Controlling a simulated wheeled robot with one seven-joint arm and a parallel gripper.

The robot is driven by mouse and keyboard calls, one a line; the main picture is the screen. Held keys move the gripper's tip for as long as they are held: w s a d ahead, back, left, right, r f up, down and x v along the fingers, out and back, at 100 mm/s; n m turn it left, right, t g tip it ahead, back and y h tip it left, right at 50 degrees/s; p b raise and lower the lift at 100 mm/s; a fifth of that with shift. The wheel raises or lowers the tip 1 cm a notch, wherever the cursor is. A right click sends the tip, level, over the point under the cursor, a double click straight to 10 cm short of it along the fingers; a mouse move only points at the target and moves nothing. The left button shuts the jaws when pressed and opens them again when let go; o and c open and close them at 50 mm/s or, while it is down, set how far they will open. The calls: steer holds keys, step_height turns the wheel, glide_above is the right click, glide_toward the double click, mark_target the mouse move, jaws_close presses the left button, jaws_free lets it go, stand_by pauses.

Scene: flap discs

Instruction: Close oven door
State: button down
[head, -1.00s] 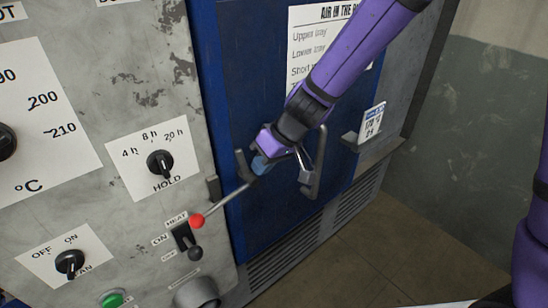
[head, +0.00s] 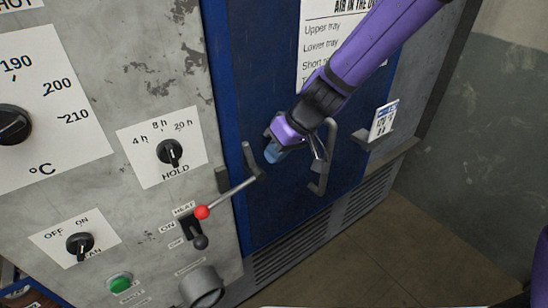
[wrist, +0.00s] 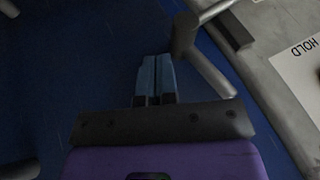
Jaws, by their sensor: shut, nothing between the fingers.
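The oven door (head: 275,60) is a blue panel that looks roughly flush with its frame; any gap at its edge is too small to tell. A grey D-shaped handle (head: 327,160) stands out from it. Left of that, a grey latch bar (head: 248,160) has a rod ending in a red ball (head: 202,212) over the control panel. My gripper (head: 272,154) is shut and empty, in front of the door between latch and handle. In the wrist view, its blue fingertips (wrist: 155,72) are together, just beside the latch (wrist: 185,35). Contact with the latch cannot be told.
The grey control panel (head: 120,100) with dials and a black heat lever (head: 200,242) lies to the left. Open floor (head: 390,250) lies at the lower right.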

steer(key=d+f+v, duration=0.1)
steer(key=v, duration=1)
steer(key=s+d+r+m+t+h, duration=0.1)
steer(key=s+d+r+m, duration=0.15)
steer(key=d+r, duration=0.35)
steer(key=s+d+r+m+t+h, duration=0.1)
steer(key=s+d+r+t+h, duration=0.15)
steer(key=d, duration=0.55)
steer(key=s+d+r+m+t+h, duration=0.1)
steer(key=s+d+r+m+h, duration=0.2)
steer(key=s+d, duration=0.9)
steer(key=shift+s+d+r+m, duration=0.3)
steer(key=shift+s+r+m, duration=0.2)
steer(key=shift+r+m, duration=0.4)
steer(key=shift+w+a+f+t, duration=0.1)
steer(key=shift+t, duration=0.15)
